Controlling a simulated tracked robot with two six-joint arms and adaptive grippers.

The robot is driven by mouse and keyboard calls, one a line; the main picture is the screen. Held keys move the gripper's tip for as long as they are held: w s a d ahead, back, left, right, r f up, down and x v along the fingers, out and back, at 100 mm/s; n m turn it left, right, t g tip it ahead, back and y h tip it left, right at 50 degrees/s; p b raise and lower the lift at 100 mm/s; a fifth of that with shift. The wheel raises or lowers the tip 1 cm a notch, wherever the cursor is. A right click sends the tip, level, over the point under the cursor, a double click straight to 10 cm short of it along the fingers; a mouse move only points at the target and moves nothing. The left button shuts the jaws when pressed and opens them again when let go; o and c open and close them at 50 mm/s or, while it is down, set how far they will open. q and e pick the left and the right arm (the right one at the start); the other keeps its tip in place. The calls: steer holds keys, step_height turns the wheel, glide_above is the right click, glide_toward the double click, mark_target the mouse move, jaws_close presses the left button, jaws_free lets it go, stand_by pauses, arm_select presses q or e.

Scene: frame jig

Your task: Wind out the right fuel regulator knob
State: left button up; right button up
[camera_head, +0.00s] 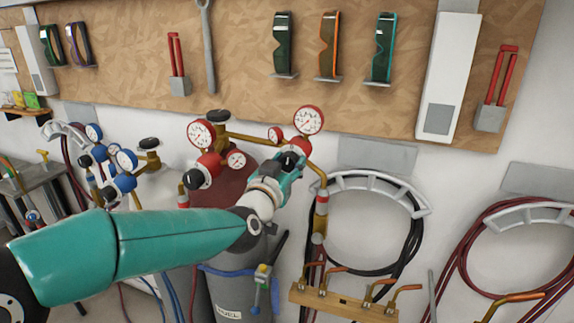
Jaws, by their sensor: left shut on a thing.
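The right red fuel regulator (301,146) sits above the red cylinder, with a large round gauge (308,120) and a small gauge (275,134). My left gripper (292,160) is at the front of this regulator, shut on its knob. The gripper's fingers hide the knob almost wholly. The left red fuel regulator (208,163) is to the left, and its black knob (195,180) is free. My right gripper is not in view.
The dark red cylinder (224,185) stands behind my left arm. Blue regulators (122,180) are at left. A black hose coil (398,255) hangs at right, above a wooden torch-tip rack (340,303). Goggles and strikers hang on the board (240,60).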

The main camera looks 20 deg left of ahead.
arm_select(q)
steer(key=o, duration=1.1)
steer(key=shift+o, duration=0.2)
steer(key=s, duration=1.2)
steer(key=shift+a, duration=0.2)
